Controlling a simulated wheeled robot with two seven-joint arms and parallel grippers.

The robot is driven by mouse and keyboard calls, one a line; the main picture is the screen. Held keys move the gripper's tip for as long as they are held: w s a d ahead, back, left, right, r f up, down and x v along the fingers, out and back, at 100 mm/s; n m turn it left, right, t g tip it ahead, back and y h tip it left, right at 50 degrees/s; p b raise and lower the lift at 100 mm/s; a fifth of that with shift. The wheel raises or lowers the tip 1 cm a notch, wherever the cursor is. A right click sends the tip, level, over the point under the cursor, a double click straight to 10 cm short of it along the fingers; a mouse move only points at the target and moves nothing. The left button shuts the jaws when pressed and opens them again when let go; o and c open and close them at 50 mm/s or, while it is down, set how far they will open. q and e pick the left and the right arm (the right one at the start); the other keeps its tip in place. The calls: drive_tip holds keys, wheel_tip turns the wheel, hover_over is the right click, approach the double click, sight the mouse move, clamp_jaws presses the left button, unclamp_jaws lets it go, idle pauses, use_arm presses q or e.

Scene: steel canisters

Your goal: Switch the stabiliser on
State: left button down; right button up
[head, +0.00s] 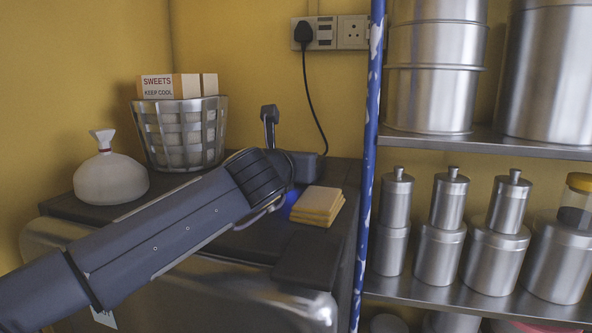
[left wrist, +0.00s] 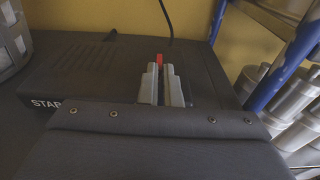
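A small red switch (left wrist: 159,58) shows right at the tips of my left gripper (left wrist: 165,75). The two grey fingers are close together with nothing between them. I cannot tell whether they touch the switch. In the head view the fingers are hidden. My right gripper is not in view.
A woven metal basket (head: 160,133) with sweets boxes and a tied white bag (head: 110,178) stand left of the arm. Yellow cloths (head: 318,205) lie right of it. A blue post (head: 368,160) and shelves of steel canisters (head: 445,225) bound the right. A black plug (head: 303,33) sits in the wall socket.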

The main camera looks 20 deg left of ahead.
use_arm(q)
drive_tip(key=c, duration=1.6)
unclamp_jaws()
drive_tip(key=s, duration=0.5)
drive_tip(key=s+r+b, duration=0.1)
drive_tip(key=s, duration=0.2)
drive_tip(key=shift+w+r, duration=0.1)
